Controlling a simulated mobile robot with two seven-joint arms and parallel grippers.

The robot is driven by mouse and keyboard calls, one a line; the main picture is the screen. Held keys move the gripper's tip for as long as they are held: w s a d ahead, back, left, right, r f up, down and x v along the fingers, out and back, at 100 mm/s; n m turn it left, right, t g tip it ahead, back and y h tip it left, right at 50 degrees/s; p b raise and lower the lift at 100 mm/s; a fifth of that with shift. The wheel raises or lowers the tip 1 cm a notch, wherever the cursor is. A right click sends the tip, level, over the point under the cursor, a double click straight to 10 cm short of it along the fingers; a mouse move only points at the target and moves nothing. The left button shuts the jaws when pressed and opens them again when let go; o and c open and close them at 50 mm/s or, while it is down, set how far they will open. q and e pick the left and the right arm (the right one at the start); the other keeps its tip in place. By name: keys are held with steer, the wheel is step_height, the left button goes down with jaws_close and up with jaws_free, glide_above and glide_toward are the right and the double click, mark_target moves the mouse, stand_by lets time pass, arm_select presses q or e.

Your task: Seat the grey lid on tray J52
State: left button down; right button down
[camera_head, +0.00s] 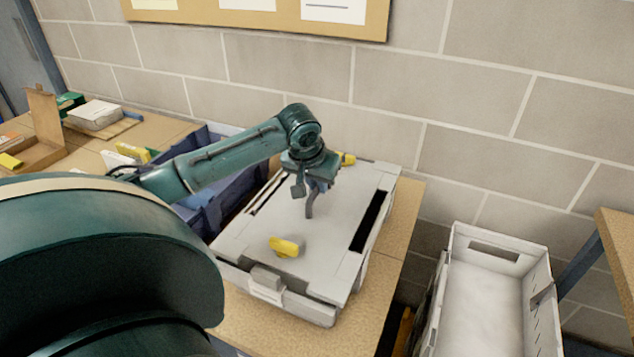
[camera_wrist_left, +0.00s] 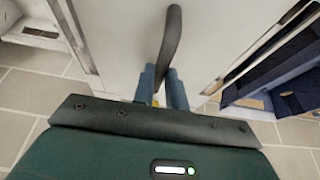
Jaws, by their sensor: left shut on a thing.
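The flat grey lid (camera_head: 255,225) lies over the top of a pale grey tray (camera_head: 305,307) on the wooden table. Long dark gaps show along its left and right sides; I cannot tell whether it sits flush. A yellow knob (camera_head: 285,247) stands on its near part, and another yellow piece (camera_head: 347,159) shows at the far end beside my gripper. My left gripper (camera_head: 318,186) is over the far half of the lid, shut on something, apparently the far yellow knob. The wrist view shows a little yellow between its fingers (camera_wrist_left: 163,90). No J52 mark is readable.
A blue crate (camera_head: 222,187) stands close against the tray's left side. An open white bin (camera_head: 480,315) is at the lower right, beyond the table edge. An open cardboard box (camera_head: 38,120) and small packs are at the far left. A block wall runs behind.

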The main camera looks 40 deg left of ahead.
arm_select(q)
steer(key=shift+f, duration=0.55)
stand_by(0.4)
steer(key=c, duration=1.7)
jaws_free()
steer(key=v, duration=1.1)
steer(key=shift+s+f, duration=0.1)
